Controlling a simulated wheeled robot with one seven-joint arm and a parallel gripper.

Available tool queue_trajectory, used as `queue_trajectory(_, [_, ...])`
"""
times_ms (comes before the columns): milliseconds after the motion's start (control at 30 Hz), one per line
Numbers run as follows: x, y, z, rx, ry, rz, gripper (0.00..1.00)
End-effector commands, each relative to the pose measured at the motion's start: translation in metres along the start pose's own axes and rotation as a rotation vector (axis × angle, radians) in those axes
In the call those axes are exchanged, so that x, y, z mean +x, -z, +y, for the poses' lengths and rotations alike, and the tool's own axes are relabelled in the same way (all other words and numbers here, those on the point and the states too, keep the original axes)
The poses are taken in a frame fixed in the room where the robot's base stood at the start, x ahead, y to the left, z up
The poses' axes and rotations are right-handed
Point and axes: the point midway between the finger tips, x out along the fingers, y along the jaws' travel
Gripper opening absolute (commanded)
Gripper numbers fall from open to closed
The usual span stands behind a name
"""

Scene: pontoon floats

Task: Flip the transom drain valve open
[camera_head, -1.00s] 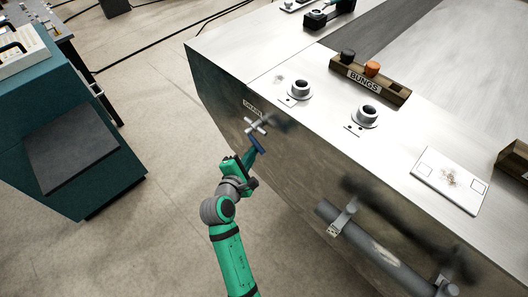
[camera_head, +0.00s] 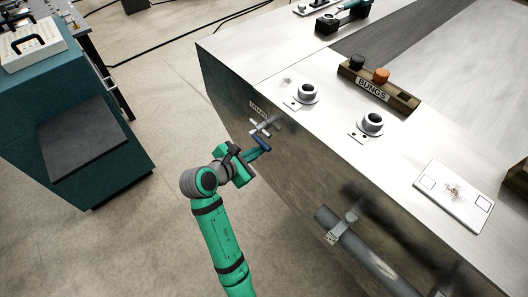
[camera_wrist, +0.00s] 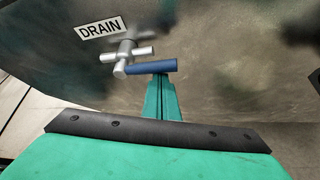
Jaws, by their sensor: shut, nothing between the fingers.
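The drain valve (camera_head: 260,128) is a silver cross-shaped fitting on the side of the metal float, under a DRAIN label (camera_wrist: 99,26). Its blue lever (camera_wrist: 150,67) points to the right and slightly up in the wrist view; it also shows in the head view (camera_head: 258,145). My gripper (camera_head: 262,150) is green and shut, with nothing between its fingers. In the wrist view its fingertips (camera_wrist: 161,78) are at the lever's right half, just below it and overlapping it in the picture. I cannot tell whether they touch.
The float's top carries two round collars (camera_head: 308,93), a BUNGS rack (camera_head: 372,92) and a white plate (camera_head: 452,195). A grey pipe (camera_head: 372,260) in brackets runs along the side, right of the valve. A teal cabinet (camera_head: 95,130) stands left, with open floor between.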

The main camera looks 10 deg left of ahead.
Motion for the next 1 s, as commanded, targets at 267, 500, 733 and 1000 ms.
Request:
queue_trajectory(267, [-0.004, -0.002, 0.004, 0.002, -0.009, -0.004, 0.00])
queue_trajectory(500, [-0.004, -0.004, 0.004, 0.004, -0.011, -0.006, 0.00])
queue_trajectory(733, [-0.001, 0.003, 0.001, 0.002, -0.008, -0.006, 0.00])
queue_trajectory(1000, [-0.001, 0.035, -0.007, 0.001, -0.008, -0.001, 0.00])
